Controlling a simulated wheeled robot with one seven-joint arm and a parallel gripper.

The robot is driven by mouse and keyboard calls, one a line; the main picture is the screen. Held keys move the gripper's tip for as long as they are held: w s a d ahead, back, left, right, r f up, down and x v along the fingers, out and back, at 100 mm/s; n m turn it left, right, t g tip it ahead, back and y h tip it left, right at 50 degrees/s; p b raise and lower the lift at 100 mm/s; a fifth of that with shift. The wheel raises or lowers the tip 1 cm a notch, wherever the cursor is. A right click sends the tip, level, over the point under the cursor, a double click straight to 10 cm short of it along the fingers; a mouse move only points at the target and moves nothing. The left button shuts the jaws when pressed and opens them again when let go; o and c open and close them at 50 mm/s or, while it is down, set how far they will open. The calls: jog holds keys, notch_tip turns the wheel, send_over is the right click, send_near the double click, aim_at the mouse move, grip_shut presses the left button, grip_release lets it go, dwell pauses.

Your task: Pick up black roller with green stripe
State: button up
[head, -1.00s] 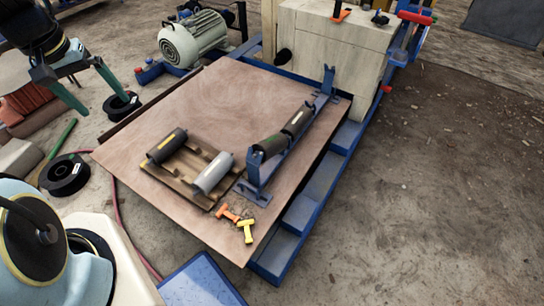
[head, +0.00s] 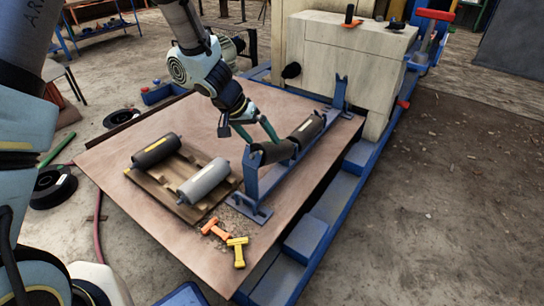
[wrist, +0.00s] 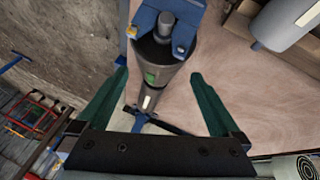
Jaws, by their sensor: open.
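The black roller with a green stripe (head: 272,152) rests in the near part of the blue bracket frame (head: 262,185). Its green mark shows in the wrist view (wrist: 151,78). My gripper (head: 250,135) is open above the frame, its green fingers pointing down. In the wrist view my gripper (wrist: 160,78) has one finger on each side of the roller in the picture, with nothing held. Whether the fingers reach down to the roller's level cannot be told. A second dark roller with a pale label (head: 308,127) lies in line behind it in the frame.
A wooden pallet (head: 203,212) left of the frame holds a black roller with a yellow label (head: 156,150) and a grey roller (head: 204,182). Orange (head: 215,228) and yellow (head: 237,252) T-shaped pieces lie in front. The pale crusher body (head: 335,60) stands behind. The board's left side is clear.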

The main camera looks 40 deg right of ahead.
jog(key=x, duration=0.7)
jog(key=shift+d+f+b, duration=0.1)
jog(key=shift+f+b, duration=0.05)
jog(key=shift+b, duration=0.25)
grip_shut()
dwell(0.5)
